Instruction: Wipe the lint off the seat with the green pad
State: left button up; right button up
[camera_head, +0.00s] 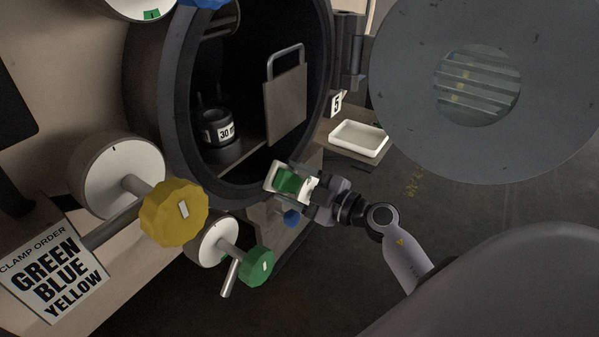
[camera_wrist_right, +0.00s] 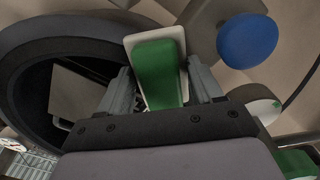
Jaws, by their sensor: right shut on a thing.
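My right gripper (camera_head: 312,190) is shut on the green pad (camera_head: 287,181), which has a white backing. In the right wrist view the pad (camera_wrist_right: 156,72) stands between the two fingers (camera_wrist_right: 163,82). The pad is in front of the lower right of the open round vessel's dark rim (camera_head: 186,166), which looks like the seat. I cannot tell whether the pad touches the rim. The rim (camera_wrist_right: 75,35) also shows at the left of the wrist view. I cannot make out lint on it. My left gripper is not in view.
The round door (camera_head: 410,110) stands open at upper right. A white tray (camera_head: 358,139) lies on a small shelf near the 5 sign (camera_head: 337,103). Inside are a handled plate (camera_head: 285,105) and a 30-marked weight (camera_head: 222,130).

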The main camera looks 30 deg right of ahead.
jog(key=shift+s+a, duration=0.1)
jog(key=shift+s, duration=0.2)
jog(key=shift+p+v, duration=0.3)
jog(key=shift+v, duration=2.4)
jog(key=p+v, duration=0.1)
jog(key=v, duration=0.2)
